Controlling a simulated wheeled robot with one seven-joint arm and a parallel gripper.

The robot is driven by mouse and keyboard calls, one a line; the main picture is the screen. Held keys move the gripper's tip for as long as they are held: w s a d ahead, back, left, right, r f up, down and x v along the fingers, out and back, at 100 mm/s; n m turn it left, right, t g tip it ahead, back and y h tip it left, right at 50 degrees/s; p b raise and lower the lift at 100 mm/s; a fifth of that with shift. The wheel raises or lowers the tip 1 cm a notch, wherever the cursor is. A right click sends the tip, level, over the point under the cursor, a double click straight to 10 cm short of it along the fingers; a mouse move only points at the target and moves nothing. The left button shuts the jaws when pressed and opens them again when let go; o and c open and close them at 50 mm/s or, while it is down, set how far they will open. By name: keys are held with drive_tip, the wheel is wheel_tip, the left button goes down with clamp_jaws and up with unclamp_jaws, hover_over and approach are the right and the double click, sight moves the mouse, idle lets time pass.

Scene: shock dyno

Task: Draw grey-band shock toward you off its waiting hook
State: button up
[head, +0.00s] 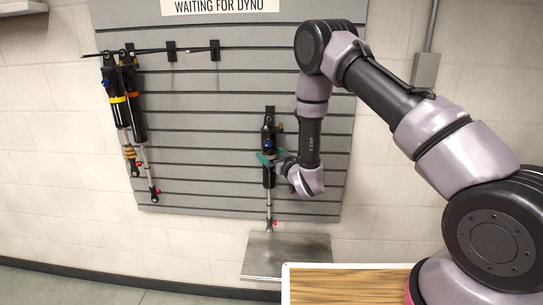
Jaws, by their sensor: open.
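A dark shock (268,178) with a thin silver rod hangs upright from a short hook on the grey slatted panel, right of centre. My gripper (270,158) has teal fingers and reaches in from the right at the shock's mid-body. The fingers are open, with teal showing at both sides of the body; whether they touch it I cannot tell.
Two more shocks, one with a yellow band (117,100) and one with an orange band (133,97), hang at the left. Empty hooks (214,50) are at the top. A metal shelf (286,256) sits below the shock, and a wood-topped surface (345,287) is in front.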

drive_tip(key=shift+w+a, duration=0.1)
clamp_jaws()
idle(0.8)
